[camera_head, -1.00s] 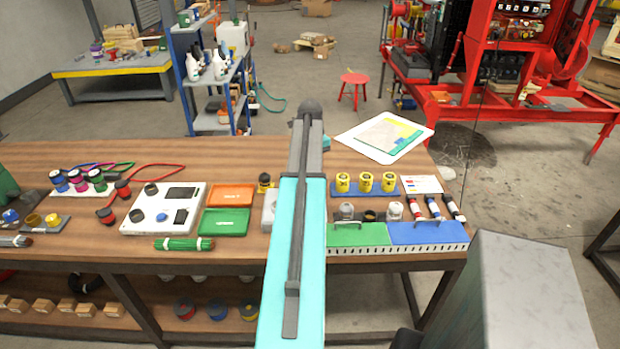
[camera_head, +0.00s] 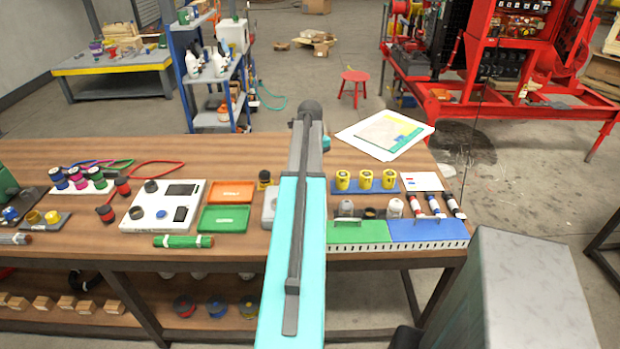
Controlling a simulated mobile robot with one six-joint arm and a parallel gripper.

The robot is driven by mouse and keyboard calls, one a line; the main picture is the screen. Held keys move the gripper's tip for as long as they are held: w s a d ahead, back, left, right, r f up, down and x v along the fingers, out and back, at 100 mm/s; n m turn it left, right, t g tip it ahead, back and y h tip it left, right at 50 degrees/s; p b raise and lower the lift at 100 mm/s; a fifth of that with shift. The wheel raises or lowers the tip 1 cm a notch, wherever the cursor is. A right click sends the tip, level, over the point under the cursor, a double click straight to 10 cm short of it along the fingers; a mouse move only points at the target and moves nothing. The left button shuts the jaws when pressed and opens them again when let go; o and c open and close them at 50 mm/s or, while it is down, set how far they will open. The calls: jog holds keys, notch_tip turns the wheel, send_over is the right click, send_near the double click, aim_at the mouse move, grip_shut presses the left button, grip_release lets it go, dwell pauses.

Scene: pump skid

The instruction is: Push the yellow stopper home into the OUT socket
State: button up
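My gripper is not visible; my turquoise and grey arm reaches forward over the bench and hides what lies behind it. I cannot single out the yellow stopper with certainty. A small grey plate (camera_head: 62,226) at the far left carries yellow round parts (camera_head: 52,217). A white panel (camera_head: 135,222) left of my arm has a dark round fitting (camera_head: 151,186), a blue round part (camera_head: 161,214) and a black rectangle. No OUT marking is readable, so I cannot tell which fitting is the OUT socket.
An orange tray (camera_head: 232,193), a green tray (camera_head: 224,217) and a green bundle (camera_head: 183,241) lie left of my arm. Yellow cups (camera_head: 367,179) stand in a blue rack to the right, behind green (camera_head: 358,232) and blue (camera_head: 428,230) boxes.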

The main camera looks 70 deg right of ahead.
jog(key=shift+f, duration=0.45)
dwell(0.4)
jog(key=o, duration=1.2)
jog(key=shift+o, duration=0.2)
jog(key=shift+r, duration=0.15)
notch_tip(320, 180, up, 14)
jog(key=b, duration=0.3)
jog(key=shift+f, duration=0.2)
